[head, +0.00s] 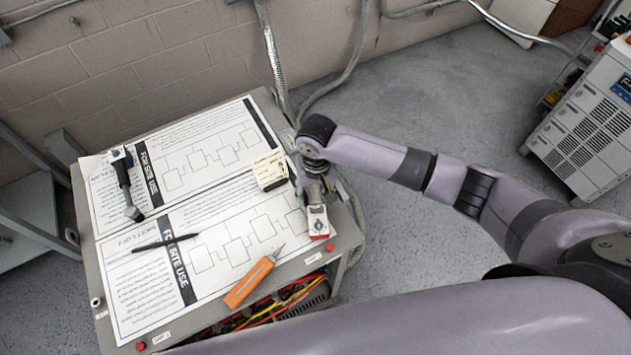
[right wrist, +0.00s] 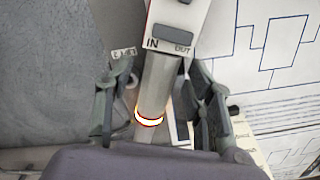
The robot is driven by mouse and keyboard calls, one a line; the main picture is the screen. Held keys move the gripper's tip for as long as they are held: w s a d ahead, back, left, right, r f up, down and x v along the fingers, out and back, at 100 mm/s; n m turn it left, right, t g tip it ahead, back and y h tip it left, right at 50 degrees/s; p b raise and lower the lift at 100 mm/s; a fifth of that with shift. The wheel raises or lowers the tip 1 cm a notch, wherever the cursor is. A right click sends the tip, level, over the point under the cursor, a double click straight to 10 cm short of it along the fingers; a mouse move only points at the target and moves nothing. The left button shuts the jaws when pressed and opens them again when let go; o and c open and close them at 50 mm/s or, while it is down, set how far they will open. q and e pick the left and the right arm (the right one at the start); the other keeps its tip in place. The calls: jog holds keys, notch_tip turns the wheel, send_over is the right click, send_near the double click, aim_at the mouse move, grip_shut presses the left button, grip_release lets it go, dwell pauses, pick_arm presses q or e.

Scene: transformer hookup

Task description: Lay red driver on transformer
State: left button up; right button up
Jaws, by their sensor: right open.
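A white device with red edges, likely the red driver (head: 318,222), lies at the right edge of the transformer's sheet-covered top (head: 215,262). In the right wrist view the driver (right wrist: 192,30) shows "IN" and "OUT" marks and a grey shaft with a glowing ring. My right gripper (head: 314,194) is over the shaft end at the transformer's right edge. In the right wrist view my right gripper (right wrist: 158,85) is open, with one finger on each side of the shaft. The head view does not show whether the driver touches the top. My left gripper is not in view.
An orange-handled tool (head: 250,283), a black pen (head: 165,242), a black-handled tool (head: 123,180) and a cream box (head: 270,170) lie on the top. Conduits (head: 272,50) rise behind it. A grey cabinet (head: 590,125) stands at the right. Bare sheet lies between the tools.

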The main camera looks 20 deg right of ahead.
aim_at(315, 196)
notch_tip(315, 196, up, 11)
jog(key=b, duration=0.1)
dwell(0.7)
